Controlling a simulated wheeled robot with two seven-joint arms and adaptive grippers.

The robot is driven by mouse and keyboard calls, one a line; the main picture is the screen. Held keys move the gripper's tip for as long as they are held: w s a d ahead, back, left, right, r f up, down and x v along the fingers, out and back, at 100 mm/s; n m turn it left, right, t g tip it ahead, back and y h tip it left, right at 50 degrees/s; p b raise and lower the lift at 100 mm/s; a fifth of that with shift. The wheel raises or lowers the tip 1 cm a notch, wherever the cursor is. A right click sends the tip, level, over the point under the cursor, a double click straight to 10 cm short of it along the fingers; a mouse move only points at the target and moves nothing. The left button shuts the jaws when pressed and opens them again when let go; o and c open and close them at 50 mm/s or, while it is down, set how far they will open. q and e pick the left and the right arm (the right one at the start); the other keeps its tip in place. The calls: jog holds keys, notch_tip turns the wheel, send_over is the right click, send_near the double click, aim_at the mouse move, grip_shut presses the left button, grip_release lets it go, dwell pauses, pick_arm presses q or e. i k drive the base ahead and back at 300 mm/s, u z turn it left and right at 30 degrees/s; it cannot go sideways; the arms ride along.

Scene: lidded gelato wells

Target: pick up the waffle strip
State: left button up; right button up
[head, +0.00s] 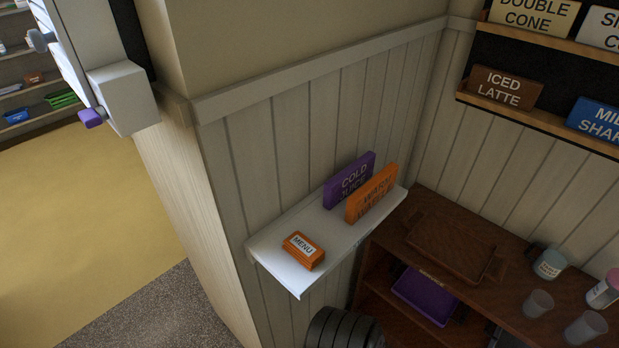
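An orange sign strip (371,194) stands tilted on a small white wall shelf (275,273). Its upper word reads WARM, and its lower word looks like WAFFLE but is hard to read. A purple strip (350,180) reading COLD and a blurred second word stands just behind it, to the left. Neither of my grippers is in view, and nothing is seen touching the orange strip.
An orange MENU block (304,251) lies at the shelf's near left end. A brown wooden cabinet (470,210) adjoins on the right, with cups (538,303) on top and a purple tray (425,295) inside. Sign ledges (540,119) hang at upper right. Open floor lies left.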

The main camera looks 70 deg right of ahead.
aim_at(365, 199)
jog(key=i, duration=1.2)
jog(key=z, duration=1.95)
